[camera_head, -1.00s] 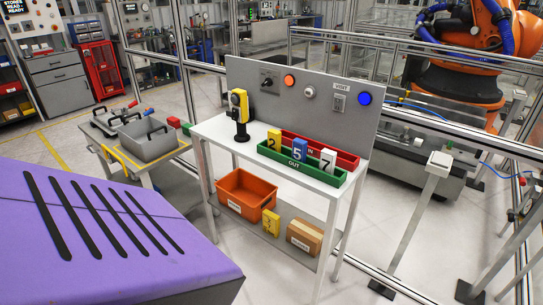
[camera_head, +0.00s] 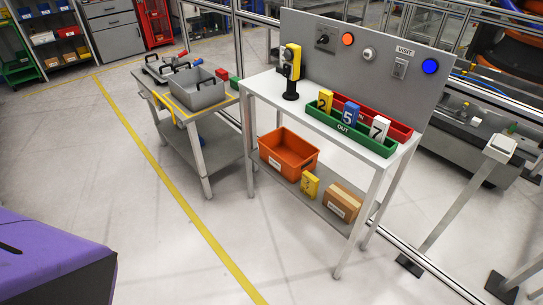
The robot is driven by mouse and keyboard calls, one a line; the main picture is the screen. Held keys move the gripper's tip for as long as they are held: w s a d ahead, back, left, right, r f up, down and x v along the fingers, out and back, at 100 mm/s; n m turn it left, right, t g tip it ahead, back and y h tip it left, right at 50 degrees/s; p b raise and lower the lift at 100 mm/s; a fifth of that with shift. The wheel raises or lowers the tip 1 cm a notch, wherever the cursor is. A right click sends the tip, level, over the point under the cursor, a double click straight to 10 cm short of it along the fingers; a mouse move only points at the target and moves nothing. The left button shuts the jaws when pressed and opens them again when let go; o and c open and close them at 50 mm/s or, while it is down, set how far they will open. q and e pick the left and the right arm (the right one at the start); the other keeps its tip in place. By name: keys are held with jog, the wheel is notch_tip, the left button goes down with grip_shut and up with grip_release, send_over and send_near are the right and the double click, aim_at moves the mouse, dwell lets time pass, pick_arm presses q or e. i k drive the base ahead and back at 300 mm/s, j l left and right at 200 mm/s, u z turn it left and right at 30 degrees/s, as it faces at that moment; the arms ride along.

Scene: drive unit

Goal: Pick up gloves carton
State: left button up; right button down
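A brown cardboard carton (camera_head: 343,201) with a white label lies on the lower shelf of the white table, at its right end. The label is too small to read, so I cannot tell if it says gloves. Neither of my grippers shows in the head view.
The carton shares the lower shelf (camera_head: 266,169) with a yellow numbered block (camera_head: 309,186) and an orange bin (camera_head: 288,153). Table legs frame the shelf. A grey cart (camera_head: 215,147) stands to the left. A purple housing (camera_head: 50,255) fills the lower left. The floor in front is clear.

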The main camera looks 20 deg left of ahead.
aim_at(343, 202)
jog(key=i+j+z, duration=0.35)
jog(key=i+j, duration=0.15)
jog(key=j, duration=0.15)
jog(key=i+j+z, duration=0.2)
jog(key=j, duration=0.2)
jog(key=i+j+z, duration=0.15)
jog(key=j, duration=0.25)
jog(key=i+j+z, duration=0.2)
jog(key=j, duration=0.2)
